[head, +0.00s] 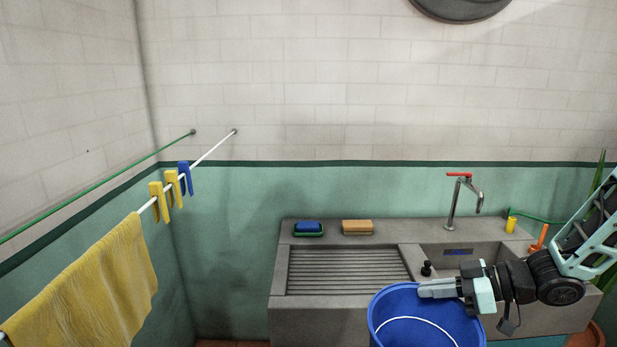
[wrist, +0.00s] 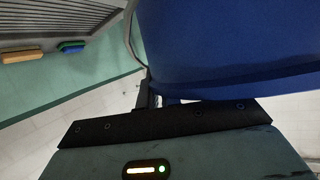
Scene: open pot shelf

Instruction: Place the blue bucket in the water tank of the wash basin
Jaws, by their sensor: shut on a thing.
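The blue bucket (head: 398,305) is in front of the wash basin, at the bottom of the head view. My gripper (head: 440,289) is shut on its rim on the upper right side. The bucket's inside and white handle face the camera, and its lower part is cut off by the frame. In the wrist view the bucket (wrist: 230,45) fills the upper right. The grey wash basin (head: 345,312) stands against the wall. Its water tank (head: 500,254) is the recess at right under the tap (head: 464,190), partly hidden by my arm.
A ribbed washboard (head: 345,270) lies left of the tank. A blue sponge in a green dish (head: 308,228) and a tan block (head: 357,227) sit on the back ledge. A yellow cloth (head: 90,290) and pegs hang on a line at left. A yellow object (head: 511,222) stands right of the tap.

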